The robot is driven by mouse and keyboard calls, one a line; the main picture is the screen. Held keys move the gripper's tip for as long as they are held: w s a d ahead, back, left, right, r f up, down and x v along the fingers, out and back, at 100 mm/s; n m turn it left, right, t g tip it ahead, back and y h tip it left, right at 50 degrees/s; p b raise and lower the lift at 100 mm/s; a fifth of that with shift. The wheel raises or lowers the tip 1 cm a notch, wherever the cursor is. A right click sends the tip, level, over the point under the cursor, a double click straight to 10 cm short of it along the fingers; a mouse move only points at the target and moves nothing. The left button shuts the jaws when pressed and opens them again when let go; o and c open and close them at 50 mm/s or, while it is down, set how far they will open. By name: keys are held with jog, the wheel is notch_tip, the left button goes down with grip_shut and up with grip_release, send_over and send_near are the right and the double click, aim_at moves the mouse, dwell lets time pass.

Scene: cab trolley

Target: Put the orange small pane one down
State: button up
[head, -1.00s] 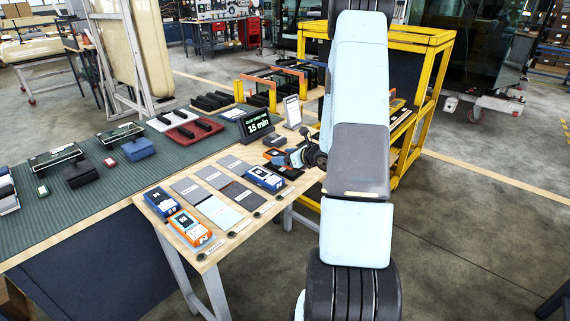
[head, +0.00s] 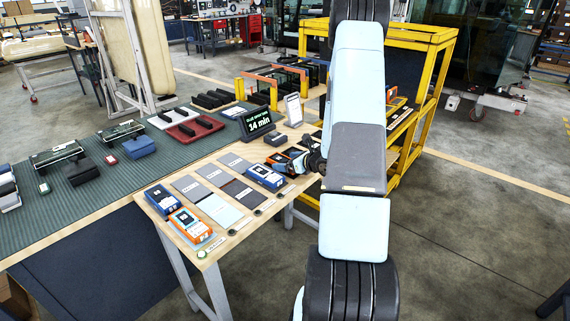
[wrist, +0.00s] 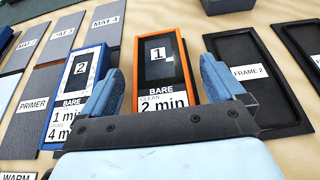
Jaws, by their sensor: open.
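The orange small pane one (wrist: 162,98) has an orange rim, a dark window and a white label reading "1", "BARE" and "CLEAN 2 min" in the wrist view. It lies between the two fingers of my gripper (wrist: 160,68), which stand apart on either side of it; the fingers are open. The gripper body hides its near end, and I cannot tell what lies under it. In the head view my gripper (head: 303,161) is low over the table's right part, with the orange pane (head: 281,157) partly hidden beside it.
A blue pane marked 2 (wrist: 76,92) lies close on the left. An empty black tray labelled FRAME 2 (wrist: 262,88) is on the right. Grey mats and another orange unit (head: 190,226) cover the table's left part. A timer screen (head: 257,124) stands behind. A yellow rack (head: 436,110) stands right.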

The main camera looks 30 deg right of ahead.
jog(key=shift+s+r, duration=0.1)
jog(key=v, duration=1.1)
jog(key=shift+s+r, duration=0.1)
jog(key=shift+s, duration=0.2)
jog(key=s+a+r+n+g+y, duration=0.2)
jog(key=s+a+r+n+g, duration=0.15)
jog(key=a+r+n, duration=0.6)
jog(key=s+a+r+n+g+y, duration=0.3)
jog(key=a+r+n, duration=0.35)
jog(key=a, duration=0.55)
jog(key=s+a+r+n+h, duration=0.2)
jog(key=s+r+n+h, duration=0.2)
jog(key=s+r+n, duration=0.2)
jog(key=s+a+r+n+h, duration=0.2)
jog(key=s+r+n+h, duration=0.3)
jog(key=s+n, duration=0.5)
notch_tip(320, 180, up, 2)
jog(key=shift+s+r+h, duration=0.2)
jog(key=shift+s+h, duration=0.1)
jog(key=shift+s, duration=0.35)
